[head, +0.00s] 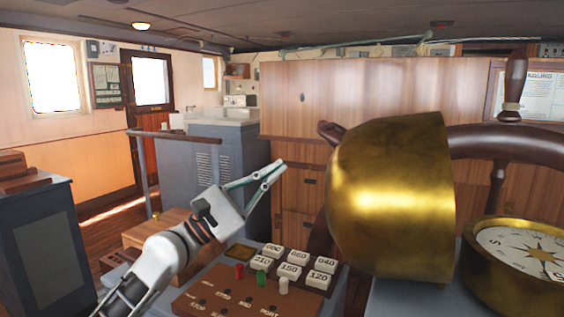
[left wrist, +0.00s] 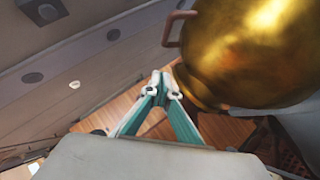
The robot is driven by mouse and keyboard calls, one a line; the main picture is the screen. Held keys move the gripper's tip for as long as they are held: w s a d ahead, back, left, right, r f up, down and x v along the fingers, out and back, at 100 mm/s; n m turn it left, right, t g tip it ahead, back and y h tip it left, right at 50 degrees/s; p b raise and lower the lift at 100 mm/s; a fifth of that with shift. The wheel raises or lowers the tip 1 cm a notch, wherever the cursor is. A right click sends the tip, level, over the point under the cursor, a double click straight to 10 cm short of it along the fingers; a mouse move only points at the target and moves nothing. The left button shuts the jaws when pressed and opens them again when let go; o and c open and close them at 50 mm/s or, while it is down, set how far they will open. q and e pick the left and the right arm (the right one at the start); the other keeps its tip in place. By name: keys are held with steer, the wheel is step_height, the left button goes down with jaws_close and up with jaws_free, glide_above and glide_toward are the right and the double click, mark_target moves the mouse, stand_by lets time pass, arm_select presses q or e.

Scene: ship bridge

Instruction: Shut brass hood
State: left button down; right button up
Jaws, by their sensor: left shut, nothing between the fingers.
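The brass hood (head: 385,195) is a large golden dome, tipped up on its side with its rim facing right, so the compass (head: 490,285) beside it lies uncovered. The hood also fills the upper right of the left wrist view (left wrist: 250,50), with a reddish-brown handle (left wrist: 170,28) at its left side. My left gripper (head: 281,165) is shut and empty, left of the hood. In the left wrist view the fingertips (left wrist: 160,80) meet just left of the hood's lower part; I cannot tell whether they touch it. My right gripper is out of view.
A panel with a red lever (head: 239,271), a green lever (head: 262,278) and several white numbered blocks (head: 290,270) lies below my left arm. The ship's wheel (head: 500,140) rises behind the hood and compass. A grey cabinet (head: 205,155) stands farther back.

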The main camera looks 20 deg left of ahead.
arm_select(q)
steer(key=s+d+r+p+x, duration=0.1)
steer(key=p+x, duration=0.3)
steer(key=x, duration=0.6)
steer(key=shift+s+d+r+p, duration=0.2)
steer(key=shift+d+r+p, duration=0.05)
steer(key=shift+d+p, duration=0.15)
steer(key=shift+r, duration=0.1)
